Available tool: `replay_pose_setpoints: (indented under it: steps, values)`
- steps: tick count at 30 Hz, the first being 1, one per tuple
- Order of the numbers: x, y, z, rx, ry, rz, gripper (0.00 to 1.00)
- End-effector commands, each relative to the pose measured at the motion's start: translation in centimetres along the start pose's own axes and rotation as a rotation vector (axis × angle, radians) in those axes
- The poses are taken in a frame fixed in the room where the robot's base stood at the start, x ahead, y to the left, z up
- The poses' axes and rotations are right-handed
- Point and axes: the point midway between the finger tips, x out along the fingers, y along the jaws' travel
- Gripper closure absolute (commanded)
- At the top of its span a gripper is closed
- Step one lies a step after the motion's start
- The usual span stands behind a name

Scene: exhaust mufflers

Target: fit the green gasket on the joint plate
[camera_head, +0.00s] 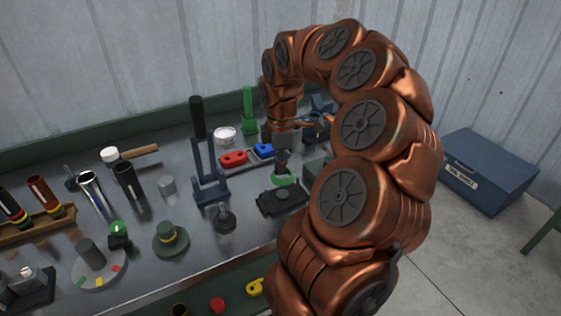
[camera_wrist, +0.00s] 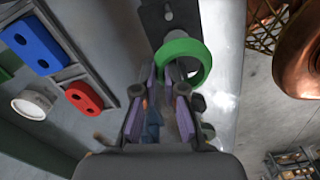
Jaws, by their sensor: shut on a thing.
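The green gasket is a thick ring. In the wrist view the green gasket (camera_wrist: 182,47) sits at the tips of my gripper (camera_wrist: 171,75), which is shut on its near wall. In the head view the gasket (camera_head: 286,181) hangs under my gripper (camera_head: 283,171), at the back edge of a black plate (camera_head: 266,205), which looks like the joint plate. In the wrist view this dark plate (camera_wrist: 153,22) lies beyond the ring, with a small light round feature showing. The ring overlaps the plate's near end. I cannot tell whether they touch.
A red gasket (camera_head: 233,159) and a blue gasket (camera_head: 264,151) lie on a tray behind. A blue toggle press (camera_head: 210,188) stands to the left, with a dark round-based piece (camera_head: 224,221) in front. A blue toolbox (camera_head: 488,171) is on the floor at right.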

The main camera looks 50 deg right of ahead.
Motion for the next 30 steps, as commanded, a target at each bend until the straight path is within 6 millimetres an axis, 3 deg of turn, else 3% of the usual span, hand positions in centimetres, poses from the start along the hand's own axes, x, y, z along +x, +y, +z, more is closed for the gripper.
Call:
replay_pose_setpoints:
  steps: [4,30]
  values:
    - [0.9,0.0,0.0,0.001,0.0,-0.001,1.0]
    - [2.0,0.0,0.1,0.002,-0.001,-0.001,1.0]
